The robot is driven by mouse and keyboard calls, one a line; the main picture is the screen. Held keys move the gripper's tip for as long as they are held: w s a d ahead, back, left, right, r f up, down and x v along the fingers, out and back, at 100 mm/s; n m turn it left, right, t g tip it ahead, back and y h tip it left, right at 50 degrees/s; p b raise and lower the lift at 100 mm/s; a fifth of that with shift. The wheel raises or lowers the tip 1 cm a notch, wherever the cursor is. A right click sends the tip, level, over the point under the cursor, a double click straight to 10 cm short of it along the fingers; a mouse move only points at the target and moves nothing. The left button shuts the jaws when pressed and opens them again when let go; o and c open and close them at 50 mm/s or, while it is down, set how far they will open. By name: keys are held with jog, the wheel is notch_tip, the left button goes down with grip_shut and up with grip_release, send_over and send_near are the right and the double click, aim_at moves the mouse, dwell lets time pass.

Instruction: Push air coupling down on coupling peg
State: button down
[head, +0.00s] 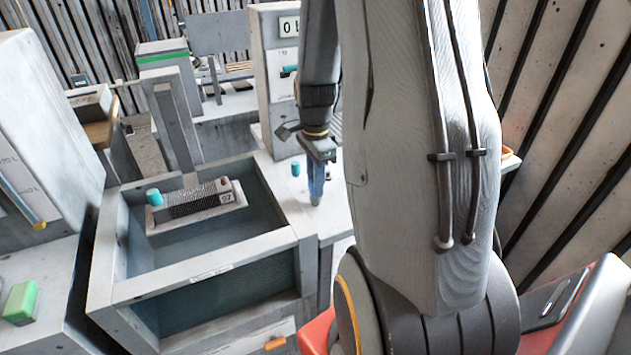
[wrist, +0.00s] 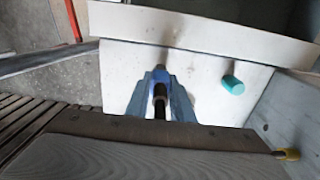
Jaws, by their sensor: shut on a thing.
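My gripper (head: 316,190) points down over the pale ledge (head: 335,222) to the right of the basin. In the wrist view its blue fingers (wrist: 160,98) are shut on a small dark, round piece (wrist: 160,92), which I take to be the air coupling. The fingers hide most of it. The coupling peg cannot be made out; anything under the fingers is hidden. Whether the held piece touches something below it cannot be told. A short teal cylinder (head: 295,169) stands on the ledge beside the gripper and also shows in the wrist view (wrist: 233,84).
An open basin (head: 195,272) with a dark grille block (head: 205,200) and a teal knob (head: 154,196) lies left of the gripper. A tall grey panel (head: 272,80) rises behind the ledge. A green block (head: 20,302) lies at far left.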

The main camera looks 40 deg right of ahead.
jog(key=c, duration=1.5)
grip_release()
jog(key=shift+o, duration=0.2)
jog(key=shift+r+b, duration=0.95)
jog(key=shift+r, duration=2.95)
jog(key=shift+a, duration=0.1)
jog(key=s+a+f+n, duration=0.1)
jog(key=s+a+n, duration=0.1)
jog(key=a+n, duration=0.4)
jog(key=s+a+f+n+t+b, duration=0.1)
jog(key=s+a+n, duration=0.1)
jog(key=a+n, duration=0.5)
jog(key=s+a+f+n, duration=0.2)
jog(key=s+a+n, duration=0.1)
jog(key=a+n, duration=0.3)
jog(key=shift+a+n+b, duration=0.3)
jog(key=shift+a+n, duration=0.05)
jog(key=shift+n, duration=0.25)
